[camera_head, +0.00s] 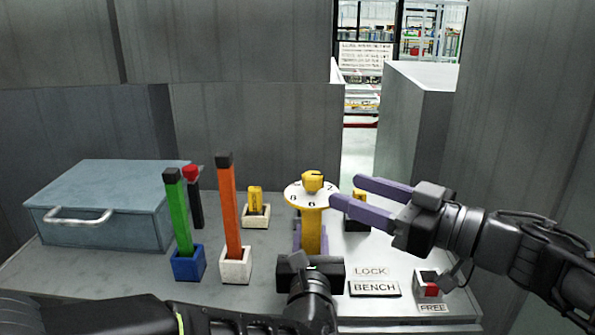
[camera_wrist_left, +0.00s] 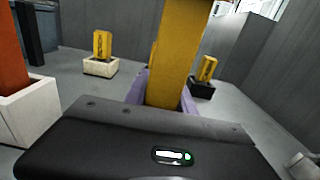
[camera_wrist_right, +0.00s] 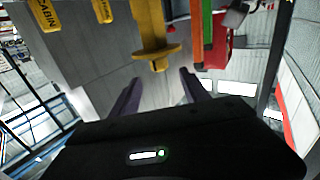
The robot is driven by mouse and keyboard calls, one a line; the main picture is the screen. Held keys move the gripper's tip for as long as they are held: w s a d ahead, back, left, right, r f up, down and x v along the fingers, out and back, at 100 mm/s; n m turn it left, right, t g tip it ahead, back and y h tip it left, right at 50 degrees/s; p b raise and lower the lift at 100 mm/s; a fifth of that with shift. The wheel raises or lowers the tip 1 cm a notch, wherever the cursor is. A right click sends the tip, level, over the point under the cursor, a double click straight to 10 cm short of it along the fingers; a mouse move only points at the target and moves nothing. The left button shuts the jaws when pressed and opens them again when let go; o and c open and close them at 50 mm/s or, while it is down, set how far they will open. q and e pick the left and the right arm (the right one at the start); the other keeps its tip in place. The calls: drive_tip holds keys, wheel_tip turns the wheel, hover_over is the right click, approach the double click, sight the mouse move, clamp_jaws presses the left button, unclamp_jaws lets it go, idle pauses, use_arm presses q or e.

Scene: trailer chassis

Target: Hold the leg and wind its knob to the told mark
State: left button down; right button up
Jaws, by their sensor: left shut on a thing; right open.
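The yellow leg (camera_head: 313,232) stands upright on the bench. A white dial with marks (camera_head: 296,197) sits at its top, with the yellow knob (camera_head: 312,181) above it. My left gripper (camera_head: 311,238) is shut on the leg below the dial. Its purple fingers flank the leg in the left wrist view (camera_wrist_left: 163,98). My right gripper (camera_head: 345,191) is open and empty, just right of the dial. In the right wrist view the leg and dial (camera_wrist_right: 157,50) appear ahead of the open fingers, apart from them. The knob's exact mark is too small to read.
A green bar (camera_head: 178,215) stands in a blue block, an orange bar (camera_head: 231,205) in a white block. A red-topped post (camera_head: 192,175) and a blue-grey box (camera_head: 105,205) are at left. Small yellow pieces stand behind the leg. A LOCK/BENCH sign (camera_head: 374,289) and red switch (camera_head: 431,289) are front right.

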sight(304, 174)
drive_tip(key=shift+a, duration=0.1)
drive_tip(key=x, duration=1.2)
drive_tip(key=shift+c, duration=0.3)
clamp_jaws()
